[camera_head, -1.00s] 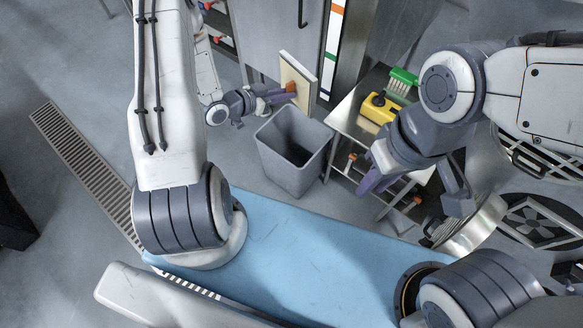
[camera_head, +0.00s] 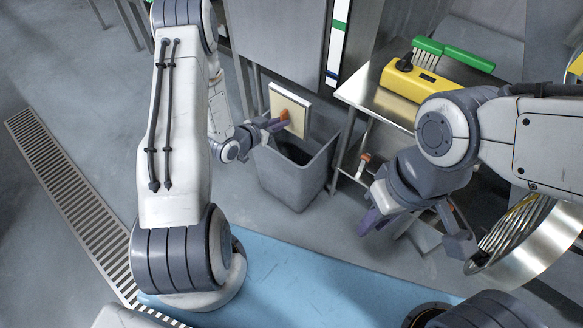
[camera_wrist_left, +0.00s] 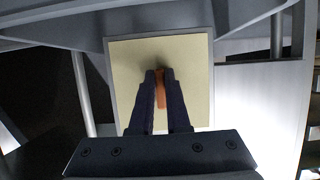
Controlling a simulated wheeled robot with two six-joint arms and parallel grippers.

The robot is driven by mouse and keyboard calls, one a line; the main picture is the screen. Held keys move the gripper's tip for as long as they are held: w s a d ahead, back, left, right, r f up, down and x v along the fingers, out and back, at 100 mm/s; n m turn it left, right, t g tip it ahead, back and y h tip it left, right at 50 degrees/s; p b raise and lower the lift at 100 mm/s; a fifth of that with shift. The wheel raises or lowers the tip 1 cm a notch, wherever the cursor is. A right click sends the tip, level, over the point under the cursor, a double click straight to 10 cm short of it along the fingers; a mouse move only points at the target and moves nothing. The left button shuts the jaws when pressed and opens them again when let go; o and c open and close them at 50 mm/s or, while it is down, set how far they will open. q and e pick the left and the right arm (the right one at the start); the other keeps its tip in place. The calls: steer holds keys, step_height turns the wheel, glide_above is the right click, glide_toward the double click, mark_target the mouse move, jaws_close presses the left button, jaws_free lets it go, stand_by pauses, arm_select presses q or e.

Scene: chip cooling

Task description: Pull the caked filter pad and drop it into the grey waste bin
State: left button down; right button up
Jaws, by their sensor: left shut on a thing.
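The filter pad (camera_head: 290,106) is a cream square panel in a grey frame with an orange tab. My left gripper (camera_head: 284,119) is shut on the orange tab and holds the pad upright. In the head view the pad shows at the rear rim of the grey waste bin (camera_head: 293,184); I cannot tell whether it touches the rim. The bin's dark inside shows below the pad. In the left wrist view the pad (camera_wrist_left: 135,60) faces the camera, with both fingers on the tab (camera_wrist_left: 160,95). My right gripper (camera_head: 420,230) is open and empty, right of the bin.
A steel cart (camera_head: 372,96) right of the bin carries a yellow device (camera_head: 425,82) and a green brush (camera_head: 452,52). A round metal sieve or drum (camera_head: 530,250) stands at the right. A grey cabinet (camera_head: 275,40) rises behind the bin. A floor drain grate (camera_head: 65,190) runs at the left.

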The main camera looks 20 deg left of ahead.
arm_select(q)
step_height(320, 180, down, 6)
steer(key=b, duration=0.5)
steer(key=shift+r, duration=0.15)
steer(key=c, duration=0.8)
jaws_free()
steer(key=p+v, duration=0.4)
steer(key=v, duration=0.6)
steer(key=shift+s+a+r, duration=0.1)
steer(key=shift+s+r, duration=0.05)
steer(key=shift+s, duration=0.05)
